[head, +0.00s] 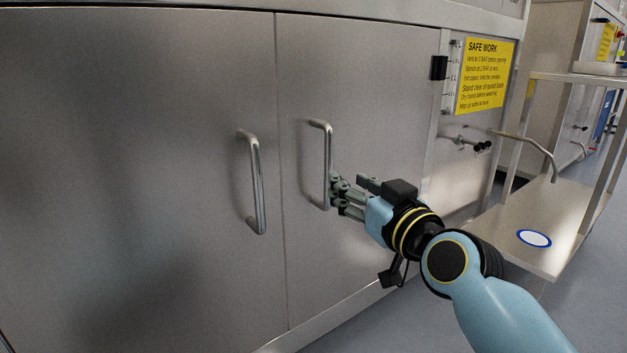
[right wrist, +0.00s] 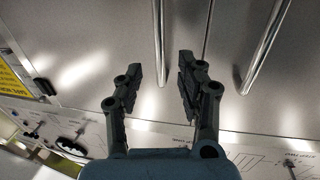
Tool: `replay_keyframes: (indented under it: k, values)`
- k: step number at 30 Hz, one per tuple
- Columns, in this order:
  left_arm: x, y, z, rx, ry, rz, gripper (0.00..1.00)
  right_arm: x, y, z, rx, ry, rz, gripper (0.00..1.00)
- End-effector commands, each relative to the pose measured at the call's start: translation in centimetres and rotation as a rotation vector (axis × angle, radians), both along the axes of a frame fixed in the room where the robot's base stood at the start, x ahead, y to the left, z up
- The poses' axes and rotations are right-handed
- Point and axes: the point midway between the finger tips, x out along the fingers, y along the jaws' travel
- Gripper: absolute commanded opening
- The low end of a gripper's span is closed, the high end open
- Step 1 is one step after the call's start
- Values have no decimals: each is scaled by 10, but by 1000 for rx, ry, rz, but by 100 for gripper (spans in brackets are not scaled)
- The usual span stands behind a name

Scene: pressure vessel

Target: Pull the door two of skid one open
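Two steel cabinet doors stand shut side by side in the head view: a left door (head: 120,180) and a right door (head: 375,110). No door number shows on them. The right door's upright bar handle (head: 328,150) is close to the seam; the left door has a similar handle (head: 255,185). My right gripper (head: 345,195) is at the lower part of the right door's handle. In the right wrist view the gripper (right wrist: 162,72) is open, and that handle (right wrist: 160,35) runs between its fingertips with gaps on both sides. My left gripper is not in view.
A yellow safe-work sign (head: 485,77) is on the panel right of the doors. A cart with a low shelf (head: 560,205) stands at the right. Grey floor (head: 400,330) is open in front.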

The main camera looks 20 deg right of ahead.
Motion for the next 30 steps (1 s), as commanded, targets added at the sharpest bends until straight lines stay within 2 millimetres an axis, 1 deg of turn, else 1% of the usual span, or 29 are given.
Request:
replay_keyframes:
  k: [1,6,9,12,15,18,25,30]
  values:
    - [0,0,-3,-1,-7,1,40,10,2,1,0,-2,0,38]
    - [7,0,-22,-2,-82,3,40,45,7,-2,1,0,0,38]
    - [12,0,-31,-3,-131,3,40,63,10,-3,0,2,0,38]
    - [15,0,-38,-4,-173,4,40,75,12,-3,1,3,0,38]
    - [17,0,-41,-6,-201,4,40,83,13,-2,1,2,0,38]
    - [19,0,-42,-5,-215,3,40,86,13,-1,0,3,0,38]
    - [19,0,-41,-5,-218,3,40,87,13,0,0,2,0,38]
    - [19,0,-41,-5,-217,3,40,87,13,-1,0,2,0,16]
